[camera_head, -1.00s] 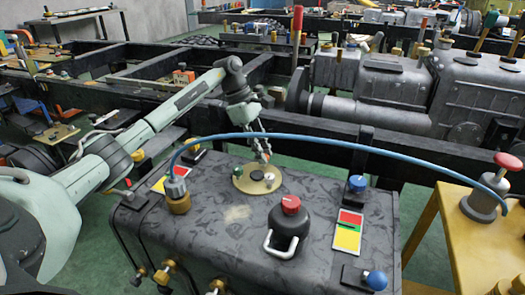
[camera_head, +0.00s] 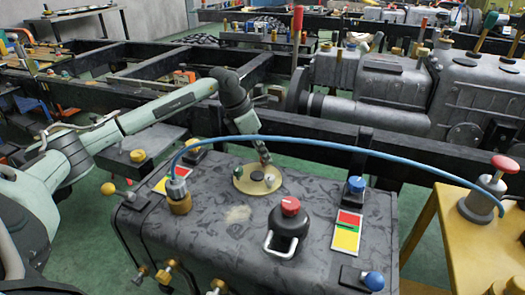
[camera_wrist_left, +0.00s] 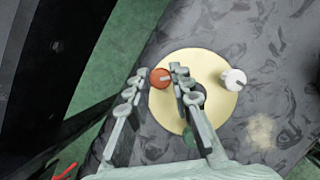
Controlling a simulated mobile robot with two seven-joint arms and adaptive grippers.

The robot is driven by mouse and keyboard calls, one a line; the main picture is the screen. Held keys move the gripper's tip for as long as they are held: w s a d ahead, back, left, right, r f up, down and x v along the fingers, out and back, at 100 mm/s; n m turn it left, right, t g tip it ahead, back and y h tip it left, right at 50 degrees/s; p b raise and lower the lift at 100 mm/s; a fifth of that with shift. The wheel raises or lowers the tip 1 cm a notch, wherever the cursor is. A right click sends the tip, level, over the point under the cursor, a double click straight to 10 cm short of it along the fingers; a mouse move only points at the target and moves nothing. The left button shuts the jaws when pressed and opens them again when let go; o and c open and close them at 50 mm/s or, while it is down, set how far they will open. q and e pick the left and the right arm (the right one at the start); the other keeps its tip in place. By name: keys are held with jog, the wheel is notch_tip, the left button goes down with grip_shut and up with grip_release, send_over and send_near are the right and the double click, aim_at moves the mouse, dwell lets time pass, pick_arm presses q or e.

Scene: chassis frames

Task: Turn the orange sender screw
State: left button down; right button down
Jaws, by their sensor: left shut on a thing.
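The orange sender screw (camera_wrist_left: 161,78) is a round orange-red head with a pale slot, near the edge of a pale yellow round plate (camera_wrist_left: 222,68) in the left wrist view. My left gripper (camera_wrist_left: 160,74) has its fingertips on both sides of the screw and is shut on it. In the head view my left gripper (camera_head: 265,158) reaches down at the far edge of the plate (camera_head: 243,185) and hides the orange screw. A white knob (camera_wrist_left: 235,79), a green knob (camera_wrist_left: 189,137) and a dark knob partly behind a finger share the plate. My right gripper is not in view.
The plate sits on a dark mottled tank (camera_head: 220,255). A blue hose (camera_head: 330,144) arches over it from a brass fitting (camera_head: 179,200) to the yellow table. A black red-capped can (camera_head: 289,230) stands nearer. Dark chassis rails (camera_head: 340,115) lie behind.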

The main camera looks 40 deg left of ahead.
pick_arm(q)
jog(key=shift+n+y, duration=0.3)
jog(key=shift+n, duration=0.6)
jog(key=n+y, duration=0.1)
jog(key=n, duration=0.1)
jog(key=shift+d+n+t, duration=0.1)
jog(key=shift+n+t, duration=0.3)
jog(key=shift+n+y, duration=0.3)
jog(key=shift+n, duration=0.9)
jog(key=shift+n+y+b, duration=0.35)
jog(key=shift+n+y, duration=0.15)
jog(key=shift+n, duration=0.2)
jog(key=shift+n+y, duration=0.3)
jog(key=shift+n, duration=0.4)
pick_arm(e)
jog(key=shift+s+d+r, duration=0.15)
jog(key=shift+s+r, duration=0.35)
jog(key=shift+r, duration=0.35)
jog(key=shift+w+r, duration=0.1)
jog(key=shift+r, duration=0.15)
